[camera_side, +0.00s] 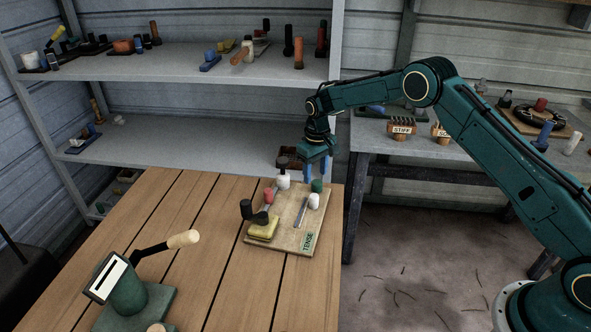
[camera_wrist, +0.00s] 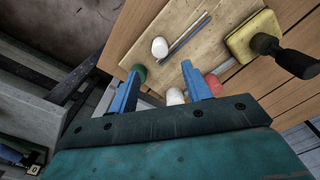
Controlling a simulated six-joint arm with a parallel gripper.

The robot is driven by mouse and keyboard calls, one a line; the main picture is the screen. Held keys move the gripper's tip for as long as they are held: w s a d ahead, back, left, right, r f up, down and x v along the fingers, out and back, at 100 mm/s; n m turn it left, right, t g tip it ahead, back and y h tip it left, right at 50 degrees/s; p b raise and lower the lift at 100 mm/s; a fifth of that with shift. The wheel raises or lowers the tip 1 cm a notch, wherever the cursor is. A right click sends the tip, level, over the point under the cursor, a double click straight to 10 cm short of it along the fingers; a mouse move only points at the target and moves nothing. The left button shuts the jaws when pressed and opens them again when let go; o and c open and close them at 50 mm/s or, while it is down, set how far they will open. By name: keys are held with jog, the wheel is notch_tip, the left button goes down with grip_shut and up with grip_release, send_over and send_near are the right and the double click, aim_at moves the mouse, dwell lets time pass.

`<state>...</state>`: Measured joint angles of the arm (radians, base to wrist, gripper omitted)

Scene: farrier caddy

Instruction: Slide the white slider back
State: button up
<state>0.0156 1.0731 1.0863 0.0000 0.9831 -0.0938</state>
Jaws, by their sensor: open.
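A wooden board (camera_side: 284,236) labelled TENSE lies on the slatted table. A white rounded knob (camera_side: 314,201) stands on its right side, beside a thin metal rail (camera_side: 300,211); the wrist view shows this knob (camera_wrist: 159,47) and the rail (camera_wrist: 187,36) too. A second white piece (camera_side: 283,181) with a dark top stands at the board's back left, partly hidden in the wrist view (camera_wrist: 174,96). I cannot tell for certain which is the slider. My gripper (camera_side: 315,172) is open and empty above the board's back edge, its blue fingers (camera_wrist: 160,70) apart from both white pieces.
A green knob (camera_side: 317,185), a red knob (camera_side: 268,196) and a yellow block (camera_side: 263,228) with a black-handled lever (camera_side: 247,210) crowd the board. A green stand (camera_side: 128,293) with a pale-tipped lever is at front left. Shelves (camera_side: 190,149) stand behind.

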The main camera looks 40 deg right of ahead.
aim_at(314, 196)
notch_tip(314, 196, down, 11)
jog(key=shift+r, duration=0.1)
dwell(0.4)
grip_shut()
